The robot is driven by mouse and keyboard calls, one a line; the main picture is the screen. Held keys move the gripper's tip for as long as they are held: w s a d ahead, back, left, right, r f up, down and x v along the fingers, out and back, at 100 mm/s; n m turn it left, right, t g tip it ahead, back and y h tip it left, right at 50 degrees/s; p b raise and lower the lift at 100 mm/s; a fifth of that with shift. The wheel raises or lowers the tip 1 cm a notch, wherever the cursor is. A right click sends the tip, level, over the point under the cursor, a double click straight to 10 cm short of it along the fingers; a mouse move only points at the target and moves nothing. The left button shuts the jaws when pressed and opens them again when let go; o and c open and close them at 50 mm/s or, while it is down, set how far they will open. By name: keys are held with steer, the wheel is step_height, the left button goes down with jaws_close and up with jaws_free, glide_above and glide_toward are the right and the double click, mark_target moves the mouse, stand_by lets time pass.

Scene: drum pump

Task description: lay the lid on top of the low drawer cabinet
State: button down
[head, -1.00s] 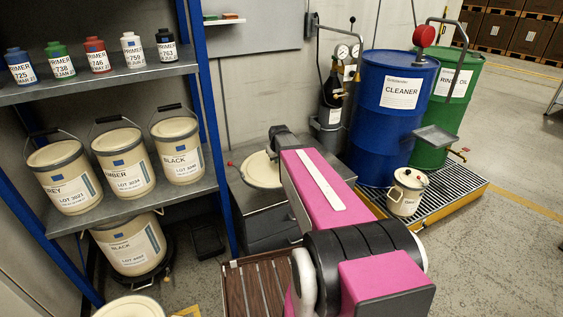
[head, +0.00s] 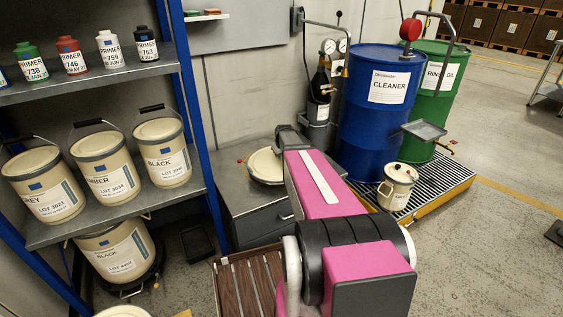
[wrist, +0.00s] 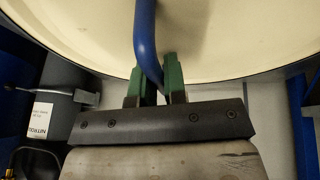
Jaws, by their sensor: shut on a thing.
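The lid (head: 264,166) is a cream disc with a dark rim, seen in the head view over the top of the low drawer cabinet (head: 236,196), partly hidden by my arm. The cabinet is grey with a dark drawer front. I cannot tell whether the lid touches the cabinet top. In the wrist view the lid (wrist: 225,40) fills the upper part, with a blue bar handle (wrist: 146,40) across it. My gripper (wrist: 155,82) has green fingers shut on this handle at the lid's edge. In the head view the fingers are hidden.
A blue shelf rack with paint pails (head: 162,152) stands left of the cabinet. A blue drum (head: 380,120), a green drum (head: 440,90) and a small cream pot (head: 397,187) stand on a grated platform at right. A slatted brown surface (head: 250,285) lies in front.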

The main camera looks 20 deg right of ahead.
steer(key=shift+f, duration=2.1)
steer(key=c, duration=1.2)
jaws_free()
steer(key=shift+o, duration=0.2)
steer(key=d+v, duration=0.1)
steer(key=v, duration=1.1)
steer(key=s+a+f+m+g, duration=0.1)
steer(key=s+a+g, duration=0.1)
steer(key=s+a, duration=0.6)
steer(key=s+a+f+m+g, duration=0.1)
steer(key=s+a+f+g, duration=0.1)
steer(key=s+a, duration=0.6)
steer(key=s, duration=0.7)
steer(key=shift+f+g+y, duration=0.3)
steer(key=shift+g, duration=0.1)
